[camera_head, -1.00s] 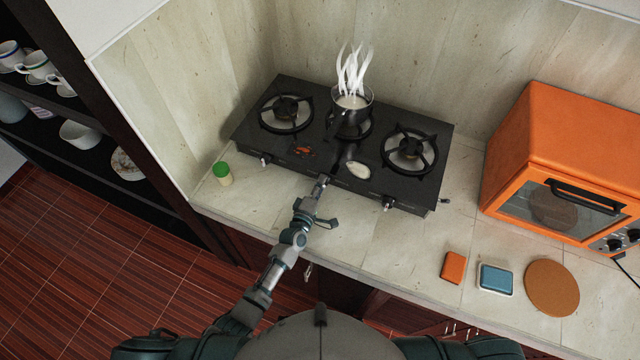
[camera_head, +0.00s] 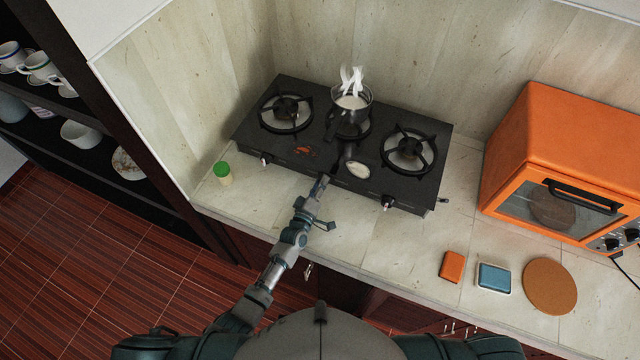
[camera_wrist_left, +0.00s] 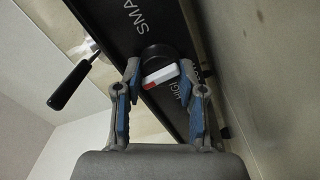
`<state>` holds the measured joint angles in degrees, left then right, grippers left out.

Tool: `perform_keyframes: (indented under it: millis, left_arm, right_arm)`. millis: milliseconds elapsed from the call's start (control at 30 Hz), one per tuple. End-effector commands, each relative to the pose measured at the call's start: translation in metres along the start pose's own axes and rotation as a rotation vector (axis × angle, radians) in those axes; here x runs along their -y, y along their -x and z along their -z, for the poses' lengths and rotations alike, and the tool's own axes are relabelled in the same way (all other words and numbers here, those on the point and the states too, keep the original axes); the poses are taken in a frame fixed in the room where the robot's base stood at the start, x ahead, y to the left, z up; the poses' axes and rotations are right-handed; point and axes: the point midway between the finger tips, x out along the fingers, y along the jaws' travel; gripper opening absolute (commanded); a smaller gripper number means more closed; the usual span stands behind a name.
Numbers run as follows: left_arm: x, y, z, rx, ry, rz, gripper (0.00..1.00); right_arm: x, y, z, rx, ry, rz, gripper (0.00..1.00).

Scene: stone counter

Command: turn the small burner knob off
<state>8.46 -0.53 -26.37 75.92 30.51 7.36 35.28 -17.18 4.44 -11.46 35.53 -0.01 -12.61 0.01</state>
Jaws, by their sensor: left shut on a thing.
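The black gas stove (camera_head: 262,142) stands on the stone counter, with a steaming pot (camera_head: 352,98) of white liquid on its small middle burner. My left gripper (camera_head: 322,182) is at the middle of the stove's front. In the left wrist view, the small burner knob (camera_wrist_left: 160,74), black with a white bar and a red mark, sits between the blue-padded fingers of the gripper (camera_wrist_left: 162,66), which is shut on it. The white bar lies tilted across the gap. In the head view my gripper hides this knob. My right gripper is in neither view.
Two other knobs sit at the front left (camera_head: 264,160) and front right (camera_head: 388,202) of the stove. A green-capped jar (camera_head: 223,174) is left of it.

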Motion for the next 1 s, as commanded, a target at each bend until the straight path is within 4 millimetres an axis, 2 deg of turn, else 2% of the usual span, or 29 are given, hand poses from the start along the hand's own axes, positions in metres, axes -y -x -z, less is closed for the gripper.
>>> perform_keyframes:
  millis: [167,200,267,300,767,867,1000]
  left_arm:
    - [0.001,0.0,-0.003,0.006,0.001,0.004,0.05]
    - [0.002,0.001,-0.003,0.006,0.001,0.004,0.47]
    - [0.002,0.001,-0.002,0.005,0.002,0.004,0.62]
    - [0.002,0.001,-0.002,0.005,0.002,0.004,0.65]
    - [0.001,0.001,-0.001,0.002,0.002,0.002,0.65]
    - [0.001,0.007,-0.001,0.002,0.002,0.002,0.65]
    - [0.002,0.032,-0.001,0.002,0.003,0.003,0.65]
  right_arm:
    - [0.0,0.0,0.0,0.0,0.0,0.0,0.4]
    - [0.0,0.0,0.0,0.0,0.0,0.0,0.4]
    - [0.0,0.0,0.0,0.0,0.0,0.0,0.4]
    - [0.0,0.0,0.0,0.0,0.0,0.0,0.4]
    - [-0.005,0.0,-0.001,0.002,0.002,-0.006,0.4]
    - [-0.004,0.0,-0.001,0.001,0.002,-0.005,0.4]
    - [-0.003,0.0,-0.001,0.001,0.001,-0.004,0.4]
